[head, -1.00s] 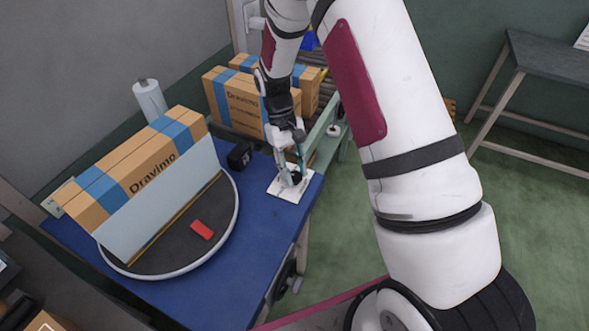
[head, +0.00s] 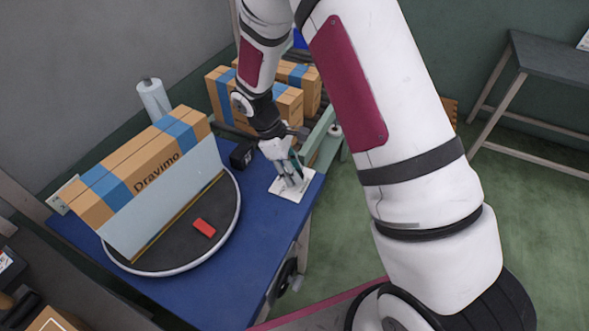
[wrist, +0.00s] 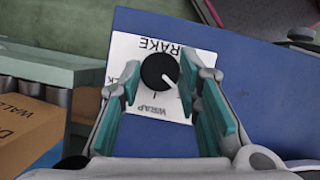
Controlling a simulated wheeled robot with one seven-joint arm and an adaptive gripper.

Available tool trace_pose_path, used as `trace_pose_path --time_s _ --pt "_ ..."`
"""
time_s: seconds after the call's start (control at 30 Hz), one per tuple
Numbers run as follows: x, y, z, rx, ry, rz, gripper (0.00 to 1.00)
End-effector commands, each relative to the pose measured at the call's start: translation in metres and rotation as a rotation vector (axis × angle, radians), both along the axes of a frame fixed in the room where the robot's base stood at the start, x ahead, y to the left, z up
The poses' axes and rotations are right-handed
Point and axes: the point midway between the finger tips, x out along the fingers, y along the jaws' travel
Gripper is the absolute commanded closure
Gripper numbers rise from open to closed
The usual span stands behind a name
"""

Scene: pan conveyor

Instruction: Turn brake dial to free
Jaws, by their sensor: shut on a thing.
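The brake dial (wrist: 155,70) is a round black knob with a white pointer line, set on a white label plate (wrist: 150,112). In the wrist view, the pointer line slants toward the lower right. The printed words "BRAKE" and "WRAP" appear upside down; I cannot make out a "free" mark. My gripper (wrist: 162,72) is shut on the dial, with a teal-padded finger on either side. In the head view, my gripper (head: 291,174) reaches down to the plate (head: 284,195) at the table's right side and hides the dial.
The plate lies on a blue table (head: 262,230). To its left is a round turntable (head: 160,262) with a red block (head: 204,227), a pale upright panel (head: 165,200) and a long carton (head: 140,168). A small black box (head: 243,153) stands near the plate. More cartons (head: 232,97) stand behind.

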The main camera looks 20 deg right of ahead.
Motion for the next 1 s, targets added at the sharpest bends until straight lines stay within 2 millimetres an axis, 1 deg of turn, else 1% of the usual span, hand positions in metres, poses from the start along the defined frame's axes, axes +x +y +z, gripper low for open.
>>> trace_pose_path --time_s 0.3,0.7,0.73,0.8,1.0 --pt "-0.0003 0.0010 -0.0001 0.001 -0.001 0.069 0.97" --pt "-0.0004 0.0009 -0.0002 0.001 -0.001 0.073 0.97" --pt "-0.0004 0.0009 -0.0002 0.001 -0.001 0.073 0.62" --pt "-0.0004 0.0008 -0.0002 0.001 -0.001 0.073 0.50" --pt "-0.0005 0.0005 -0.0002 0.000 0.000 0.071 0.50"
